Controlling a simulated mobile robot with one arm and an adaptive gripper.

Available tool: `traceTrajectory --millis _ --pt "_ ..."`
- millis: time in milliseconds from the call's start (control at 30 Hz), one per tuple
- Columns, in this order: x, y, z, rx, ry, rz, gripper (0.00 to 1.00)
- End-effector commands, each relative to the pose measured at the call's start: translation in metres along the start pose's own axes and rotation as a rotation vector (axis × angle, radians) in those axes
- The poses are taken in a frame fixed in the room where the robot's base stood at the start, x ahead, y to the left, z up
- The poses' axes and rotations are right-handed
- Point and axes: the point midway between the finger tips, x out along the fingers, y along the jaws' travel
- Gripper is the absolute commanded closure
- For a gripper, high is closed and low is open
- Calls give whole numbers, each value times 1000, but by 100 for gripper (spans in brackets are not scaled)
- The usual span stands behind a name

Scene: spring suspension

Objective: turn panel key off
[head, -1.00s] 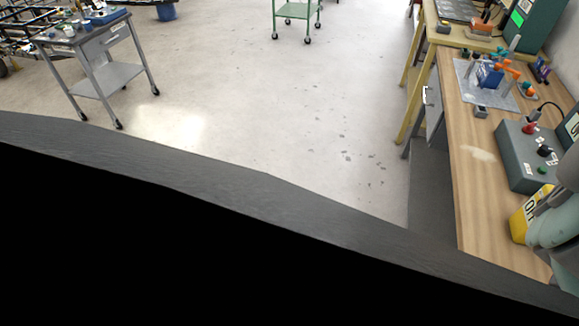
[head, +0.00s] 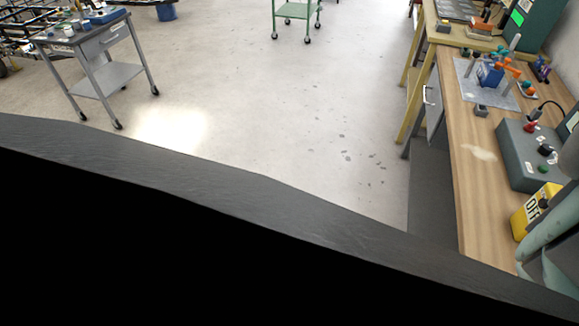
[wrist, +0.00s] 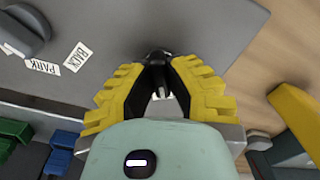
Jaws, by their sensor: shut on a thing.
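In the wrist view my gripper (wrist: 160,92) has its two yellow ribbed fingers closed around a small dark key (wrist: 158,58) on the grey panel (wrist: 185,22). The fingers and the shadow hide most of the key, so its turn angle cannot be read. The panel also shows in the head view (head: 515,160), with a red knob, a black knob and a green button on its top. My gripper is outside the head view; only part of my arm shows at the lower right.
A yellow box marked OFF (head: 533,212) stands in front of the panel on the wooden bench (head: 478,215). In the wrist view a grey knob (wrist: 22,30) sits near PARK and BACK labels. Green and blue parts (wrist: 30,150) lie at the lower left.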

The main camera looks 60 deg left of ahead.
Motion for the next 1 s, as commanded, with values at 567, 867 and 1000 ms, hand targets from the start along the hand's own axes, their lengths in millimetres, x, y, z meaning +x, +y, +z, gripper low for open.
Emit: traceTrajectory --millis 567,867,1000 --pt "0 0 -1 -37 4 -1 100" --pt "0 0 0 -36 2 0 55" --pt "0 0 0 -35 1 0 54"
